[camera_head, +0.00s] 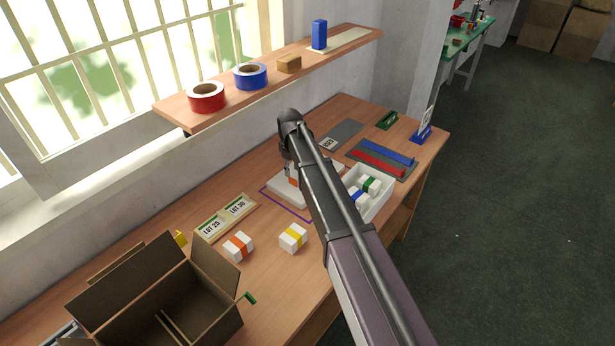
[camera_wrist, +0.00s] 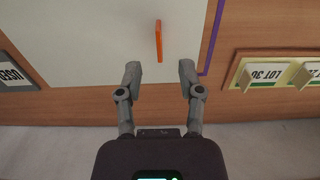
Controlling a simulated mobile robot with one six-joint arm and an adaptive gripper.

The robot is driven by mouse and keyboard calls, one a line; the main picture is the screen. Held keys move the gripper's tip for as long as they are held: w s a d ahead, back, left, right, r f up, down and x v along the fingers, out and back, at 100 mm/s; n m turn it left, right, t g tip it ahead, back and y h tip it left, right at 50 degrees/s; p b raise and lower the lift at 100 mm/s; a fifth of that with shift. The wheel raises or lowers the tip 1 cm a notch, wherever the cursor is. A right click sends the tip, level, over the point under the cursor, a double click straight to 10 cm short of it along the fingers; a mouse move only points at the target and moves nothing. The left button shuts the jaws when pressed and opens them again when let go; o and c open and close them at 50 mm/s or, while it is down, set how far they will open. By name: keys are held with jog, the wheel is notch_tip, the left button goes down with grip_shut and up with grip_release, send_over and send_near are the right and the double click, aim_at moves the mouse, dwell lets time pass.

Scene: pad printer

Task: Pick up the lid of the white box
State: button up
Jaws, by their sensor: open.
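The white lid (camera_wrist: 80,40) fills much of the wrist view, with a thin upright orange handle (camera_wrist: 158,42) on top. In the head view the lid (camera_head: 287,197) is a flat white panel on the bench, partly hidden by my arm; I cannot tell what is under it. My gripper (camera_wrist: 160,72) is open and empty. Its two fingers are apart, on either side of the handle's line and short of it in the wrist view. An open white box (camera_head: 378,206) holding several banded cartons stands to the right of the lid in the head view.
A purple outline (camera_head: 270,202) surrounds the lid area. LOT cards sit in a wooden holder (camera_head: 226,219). Two white cartons, orange-banded (camera_head: 238,246) and yellow-banded (camera_head: 293,237), lie in front. An open cardboard box (camera_head: 150,300) stands at front left. A shelf (camera_head: 220,105) overhangs behind.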

aim_at(293, 179)
jog(key=shift+f, duration=0.2)
notch_tip(293, 179, down, 5)
jog(key=b, duration=0.5)
jog(key=shift+d, duration=0.1)
jog(key=shift+r, duration=0.1)
dwell(0.3)
grip_shut()
